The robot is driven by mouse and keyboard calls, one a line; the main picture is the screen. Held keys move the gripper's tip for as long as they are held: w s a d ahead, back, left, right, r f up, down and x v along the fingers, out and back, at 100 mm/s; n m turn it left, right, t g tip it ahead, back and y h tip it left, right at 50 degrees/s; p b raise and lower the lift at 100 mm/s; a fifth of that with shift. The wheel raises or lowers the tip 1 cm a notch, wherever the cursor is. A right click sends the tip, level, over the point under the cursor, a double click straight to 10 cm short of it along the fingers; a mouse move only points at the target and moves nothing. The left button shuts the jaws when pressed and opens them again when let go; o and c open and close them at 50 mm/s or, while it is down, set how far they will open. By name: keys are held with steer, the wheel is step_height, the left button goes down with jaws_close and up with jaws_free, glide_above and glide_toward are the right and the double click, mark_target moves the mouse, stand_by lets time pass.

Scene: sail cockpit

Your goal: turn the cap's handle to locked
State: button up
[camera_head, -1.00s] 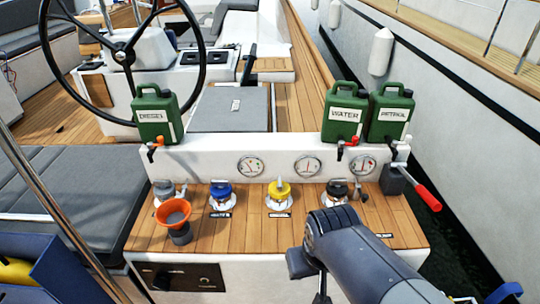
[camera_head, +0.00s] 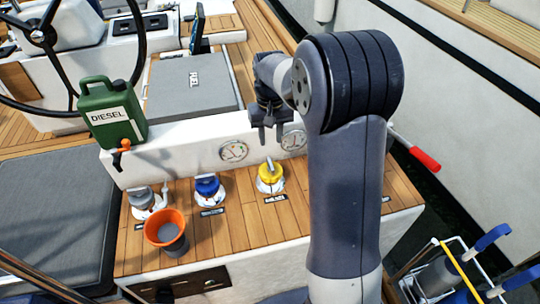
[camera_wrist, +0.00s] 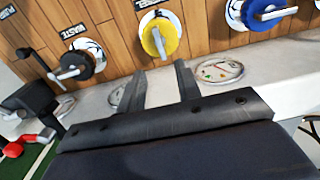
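A yellow cap (camera_head: 271,179) with a grey lever handle sits on the wooden panel. In the wrist view the yellow cap (camera_wrist: 172,38) is just beyond my fingertips, its handle pointing towards them. A blue cap (camera_head: 207,188) and a grey cap (camera_head: 141,199) stand to its left in the head view. The wrist view shows a black cap (camera_wrist: 88,58) with a grey handle by a WASTE label; my arm hides it in the head view. My gripper (camera_head: 268,136) is above the gauge ledge, behind the yellow cap. Its fingers (camera_wrist: 160,78) are apart and empty.
An orange funnel (camera_head: 166,230) stands at the panel's front left. A green DIESEL can (camera_head: 113,112) stands on the white ledge (camera_head: 185,158). A red-handled lever (camera_head: 424,158) sticks out at the right. Gauges (camera_head: 234,150) line the ledge face.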

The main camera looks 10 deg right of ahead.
mark_target(270, 163)
step_height(270, 163, down, 10)
steer(key=shift+f, duration=0.25)
steer(key=shift+c, duration=0.4)
jaws_close()
